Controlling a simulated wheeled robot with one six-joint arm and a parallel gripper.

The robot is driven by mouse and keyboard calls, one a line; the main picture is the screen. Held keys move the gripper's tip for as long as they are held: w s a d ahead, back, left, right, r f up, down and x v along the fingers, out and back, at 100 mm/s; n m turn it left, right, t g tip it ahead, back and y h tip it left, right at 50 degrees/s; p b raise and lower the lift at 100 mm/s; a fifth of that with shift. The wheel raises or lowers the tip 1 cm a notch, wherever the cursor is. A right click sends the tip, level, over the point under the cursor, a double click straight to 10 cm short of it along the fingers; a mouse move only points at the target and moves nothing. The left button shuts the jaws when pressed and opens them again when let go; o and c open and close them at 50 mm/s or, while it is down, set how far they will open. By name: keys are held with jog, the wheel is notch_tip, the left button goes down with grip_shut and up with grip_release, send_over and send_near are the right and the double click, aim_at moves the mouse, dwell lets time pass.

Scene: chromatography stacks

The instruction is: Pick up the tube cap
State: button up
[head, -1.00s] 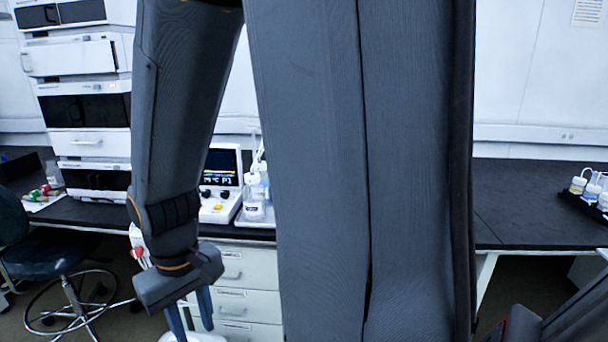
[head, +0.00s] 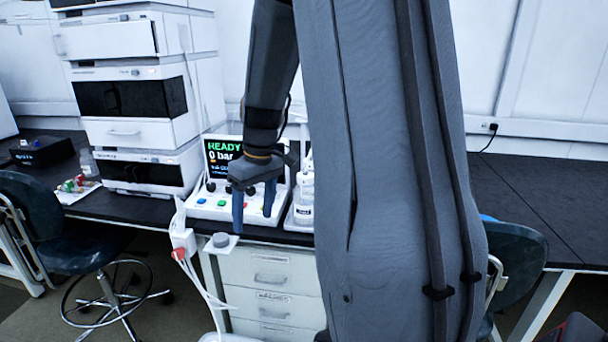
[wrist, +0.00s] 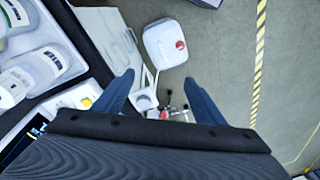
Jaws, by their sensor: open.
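Several small red, green and pale caps or capped pieces (head: 74,183) lie on a white sheet or tray (head: 80,194) on the black bench at the left of the head view. They are too small to tell which is the tube cap. My gripper (head: 253,221) points down, open and empty, in front of the white instrument console, well to the right of those pieces. In the wrist view my gripper's blue fingers (wrist: 159,77) are apart with no object held between them. The small coloured pieces do not show clearly in the wrist view.
The console (head: 212,202) reads "READY 0 bar". A tall instrument stack (head: 140,135) stands left of it. A chair (head: 75,235) is at the left, beside the bench. A white jug with a red cap (wrist: 166,43) is on the floor. My arm hides the middle.

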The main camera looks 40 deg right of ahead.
jog(key=w+d+r+n+t, duration=0.1)
jog(key=w+d+r, duration=0.15)
jog(key=d, duration=0.45)
jog(key=w+d+r+n, duration=0.1)
jog(key=w+d, duration=0.2)
jog(key=d, duration=0.3)
jog(key=n+t+y+p, duration=0.1)
jog(key=n+t, duration=0.1)
send_near(306, 174)
jog(key=shift+p+x, duration=1.4)
jog(key=shift+x, duration=2.75)
jog(key=shift+s, duration=0.15)
jog(key=c, duration=1.2)
jog(key=shift+o, duration=0.2)
jog(key=shift+r, duration=0.1)
